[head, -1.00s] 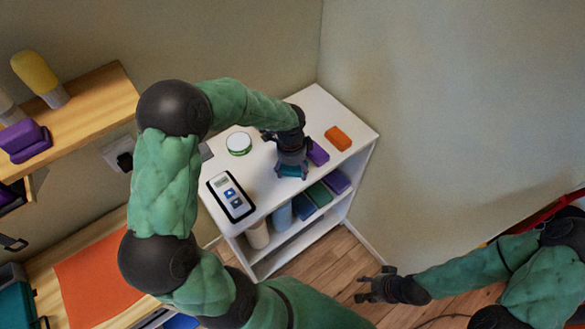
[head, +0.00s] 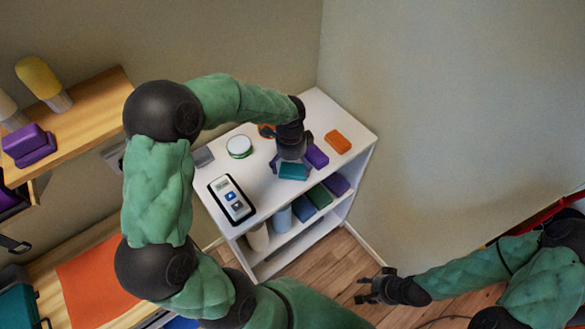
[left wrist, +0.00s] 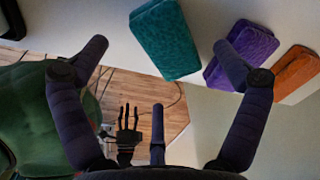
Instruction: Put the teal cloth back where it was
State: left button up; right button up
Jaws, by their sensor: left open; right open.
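The teal cloth (head: 293,172), a folded block, lies on the white shelf unit's top near its front edge. It also shows in the left wrist view (left wrist: 165,38), ahead of my spread fingers and not gripped. My left gripper (head: 288,160) is open just behind the cloth in the head view and hides a little of its rear edge. My right gripper (head: 372,288) is open and empty, low over the floor, away from the shelf unit.
A purple folded cloth (head: 316,156) lies just right of the teal one, then an orange one (head: 338,141). Cylinders and folded cloths fill the shelf below. The white top's right front is clear.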

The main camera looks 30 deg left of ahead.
aim_at(292, 172)
pick_arm(q)
notch_tip(292, 172, up, 8)
jog(key=p, duration=0.1)
jog(key=shift+s, duration=0.15)
pick_arm(e)
jog(key=shift+r, duration=0.95)
pick_arm(q)
jog(key=shift+f, duration=0.15)
